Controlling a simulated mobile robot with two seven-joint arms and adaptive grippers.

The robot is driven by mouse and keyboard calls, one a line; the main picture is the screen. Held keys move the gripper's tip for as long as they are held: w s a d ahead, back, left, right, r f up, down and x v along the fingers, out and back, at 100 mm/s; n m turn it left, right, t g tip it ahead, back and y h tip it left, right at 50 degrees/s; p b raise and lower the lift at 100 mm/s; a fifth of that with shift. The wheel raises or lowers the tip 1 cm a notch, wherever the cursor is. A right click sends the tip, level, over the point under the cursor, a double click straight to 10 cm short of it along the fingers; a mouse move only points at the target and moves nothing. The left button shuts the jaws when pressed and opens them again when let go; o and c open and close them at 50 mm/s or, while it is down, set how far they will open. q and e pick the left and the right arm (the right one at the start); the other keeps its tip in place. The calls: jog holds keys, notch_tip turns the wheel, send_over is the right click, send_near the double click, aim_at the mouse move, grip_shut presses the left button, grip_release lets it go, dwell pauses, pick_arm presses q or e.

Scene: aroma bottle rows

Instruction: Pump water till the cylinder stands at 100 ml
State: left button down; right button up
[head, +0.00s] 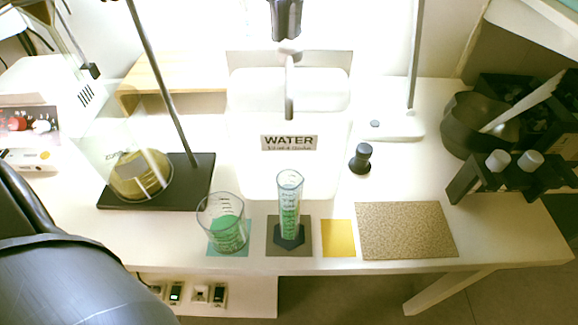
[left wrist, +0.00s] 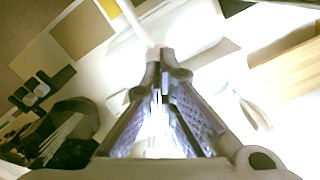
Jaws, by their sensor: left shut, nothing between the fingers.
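The clear measuring cylinder (head: 289,205) stands upright on a dark square, with green liquid inside; its graduations are too small to read. Behind it stands the white water container (head: 240,105), labelled WATER (head: 289,143). Its pump spout (head: 289,95) points toward me, its tip above and behind the cylinder's mouth. My left gripper (head: 286,32) is shut and empty, pointing down just above the pump head (head: 289,50). In the left wrist view the shut fingertips (left wrist: 160,55) are at the pump head, with the white spout (left wrist: 133,20) beyond; contact is unclear. My right gripper is not in view.
A beaker of green liquid (head: 228,232) stands left of the cylinder. A flask of yellow liquid (head: 140,178) sits on a dark stand base (head: 190,190). A black stopper (head: 361,158) stands right of the container. The yellow square (head: 338,238) and speckled mat (head: 405,230) are bare.

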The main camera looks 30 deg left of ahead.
pick_arm(q)
jog(key=shift+f, duration=1.25)
jog(key=shift+r, duration=1.75)
jog(key=shift+f, duration=0.9)
jog(key=shift+r, duration=0.95)
notch_tip(320, 180, up, 6)
